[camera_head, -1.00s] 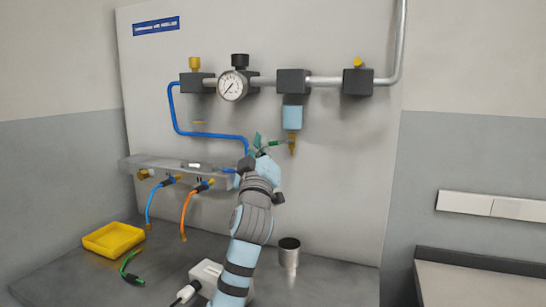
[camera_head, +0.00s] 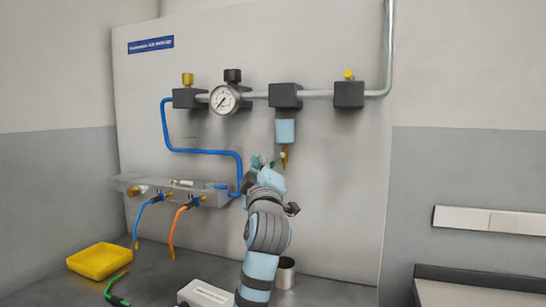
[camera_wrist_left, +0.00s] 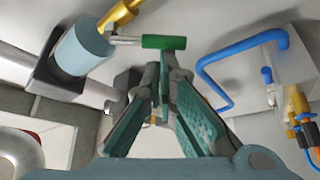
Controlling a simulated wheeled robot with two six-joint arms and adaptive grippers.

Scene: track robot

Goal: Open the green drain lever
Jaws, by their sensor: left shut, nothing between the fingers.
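The green drain lever (camera_wrist_left: 164,42) is a short green handle on a grey stem, beside the brass drain fitting (camera_wrist_left: 117,17) in the left wrist view. In the head view the brass drain (camera_head: 284,158) hangs below the light-blue filter bowl (camera_head: 285,132), and I cannot clearly make out the lever beside my gripper. The bowl also shows in the left wrist view (camera_wrist_left: 82,50). My left gripper (camera_head: 259,163) is shut and empty, just left of the drain. In the wrist view its fingertips (camera_wrist_left: 163,70) appear just below the lever's handle; contact cannot be told. My right gripper is not in view.
A pressure gauge (camera_head: 224,99) and black blocks sit on the grey pipe (camera_head: 315,94) above. A blue hose (camera_head: 203,151) and a grey manifold (camera_head: 160,187) with blue and orange hoses are at left. A yellow tray (camera_head: 99,261) and a metal cup (camera_head: 285,273) stand on the bench.

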